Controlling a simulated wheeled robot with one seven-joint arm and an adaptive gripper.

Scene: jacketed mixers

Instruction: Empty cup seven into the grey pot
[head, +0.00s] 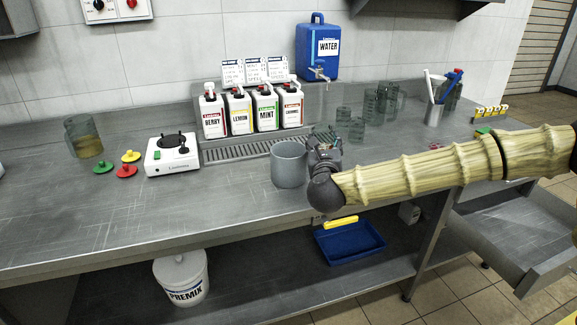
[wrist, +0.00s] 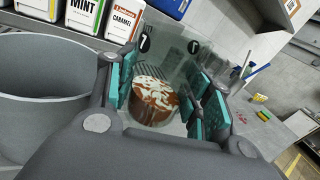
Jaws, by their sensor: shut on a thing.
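The grey pot (head: 288,165) stands on the steel counter, just left of my gripper. In the wrist view the grey pot (wrist: 40,85) fills the left side, close to the gripper and apart from the cup. My gripper (head: 325,150) is shut on cup seven. In the wrist view the gripper (wrist: 165,100) has its teal pads on both sides of cup seven (wrist: 180,55), a clear cup with "7" marks. The cup holds a brown and white swirled content. It looks roughly upright beside the pot. In the head view the gripper mostly hides the cup.
Syrup containers (head: 240,110) and a blue water jug (head: 316,50) stand behind the pot. Several clear cups (head: 375,105) stand to the right. A white hot plate (head: 172,155), coloured lids (head: 127,170) and a jug (head: 83,138) are at left. The counter front left is clear.

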